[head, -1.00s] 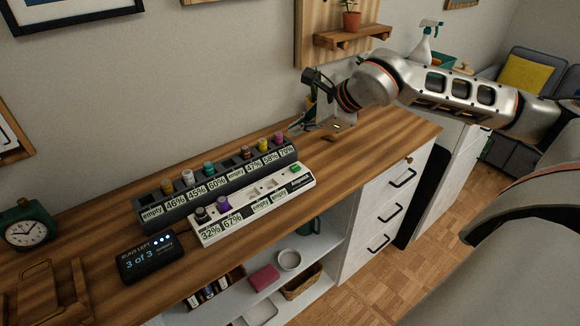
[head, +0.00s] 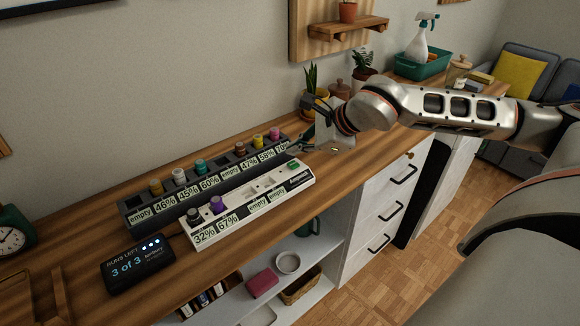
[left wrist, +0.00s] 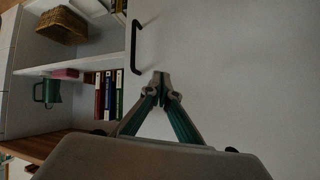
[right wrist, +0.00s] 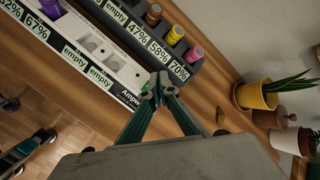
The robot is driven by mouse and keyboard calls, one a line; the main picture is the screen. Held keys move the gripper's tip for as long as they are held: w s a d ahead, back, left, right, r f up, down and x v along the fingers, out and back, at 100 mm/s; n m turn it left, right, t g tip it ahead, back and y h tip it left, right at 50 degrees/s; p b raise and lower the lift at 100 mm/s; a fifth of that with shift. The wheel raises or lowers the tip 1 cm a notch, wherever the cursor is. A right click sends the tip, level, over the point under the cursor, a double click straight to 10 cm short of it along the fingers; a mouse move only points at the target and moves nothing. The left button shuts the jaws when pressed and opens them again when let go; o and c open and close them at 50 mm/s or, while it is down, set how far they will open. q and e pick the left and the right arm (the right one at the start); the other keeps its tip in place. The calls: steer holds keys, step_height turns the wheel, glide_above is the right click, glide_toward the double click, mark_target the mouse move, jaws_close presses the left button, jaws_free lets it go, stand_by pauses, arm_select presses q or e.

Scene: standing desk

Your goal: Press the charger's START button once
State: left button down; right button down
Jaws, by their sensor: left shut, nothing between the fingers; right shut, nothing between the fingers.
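The white charger (head: 250,205) lies on the wooden desk, with two cells in its left bays and labels along its front. Its green START button (head: 294,164) is on the right end, above the brand label. My right gripper (head: 300,145) is shut and empty, reaching down just behind and above that end. In the right wrist view, the shut fingertips (right wrist: 160,82) overlap the charger's button end, so the button is mostly hidden and contact cannot be told. My left gripper (left wrist: 160,80) is shut and empty in front of a pale cabinet panel, outside the head view.
A dark rack (head: 133,211) of coloured cells with percentage labels stands right behind the charger. A display (head: 137,264) at the left reads 3 of 3 runs left. Potted plants (head: 364,66) stand farther right.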

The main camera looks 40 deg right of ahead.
steer(key=shift+f, duration=0.75)
arm_select(q)
steer(key=shift+w+d+r, duration=0.2)
steer(key=shift+w+d, duration=0.05)
steer(key=shift+w, duration=0.1)
steer(key=shift+s+f, duration=0.3)
steer(key=shift+s, duration=0.2)
steer(key=shift+w+r+b, duration=0.1)
steer(key=shift+w+b, duration=0.15)
steer(key=shift+b, duration=0.05)
arm_select(e)
steer(key=shift+f, duration=0.1)
